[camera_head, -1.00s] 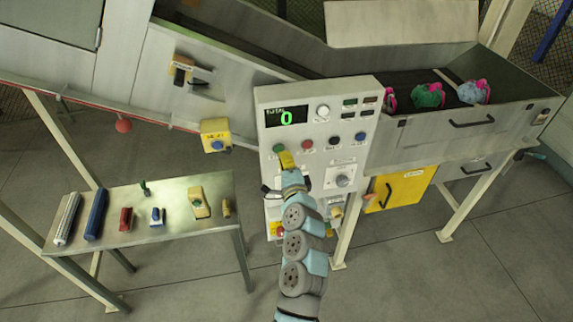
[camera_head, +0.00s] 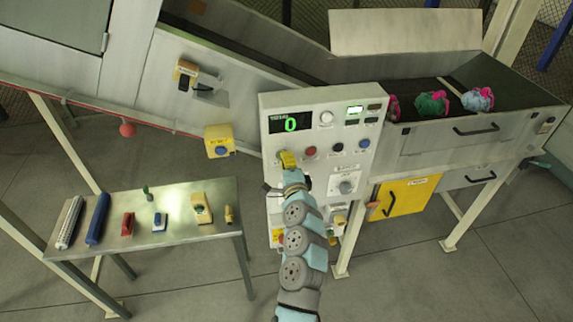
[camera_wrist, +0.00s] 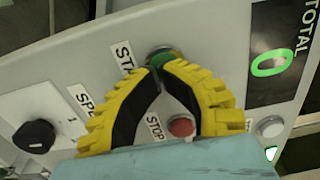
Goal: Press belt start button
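The green start button (camera_wrist: 163,57) shows in the wrist view beside a label that begins "STA"; part of it is hidden behind my fingertips. My gripper (camera_wrist: 160,68) has its yellow and black fingers shut, with tips together at the button's edge and nothing seen between them. They look to be touching the button, but how far it is pressed I cannot tell. In the head view my gripper (camera_head: 288,156) is at the left end of the button row on the white control panel (camera_head: 270,98) and covers most of the green button.
A red stop button (camera_wrist: 181,127) sits close to my fingers. Black (camera_head: 338,147) and blue (camera_head: 364,143) buttons continue the row. A green indicator (camera_head: 355,109) is lit; the display (camera_head: 290,122) reads 0. Bags (camera_head: 433,103) lie on the belt at right. A tool table (camera_head: 180,240) stands left.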

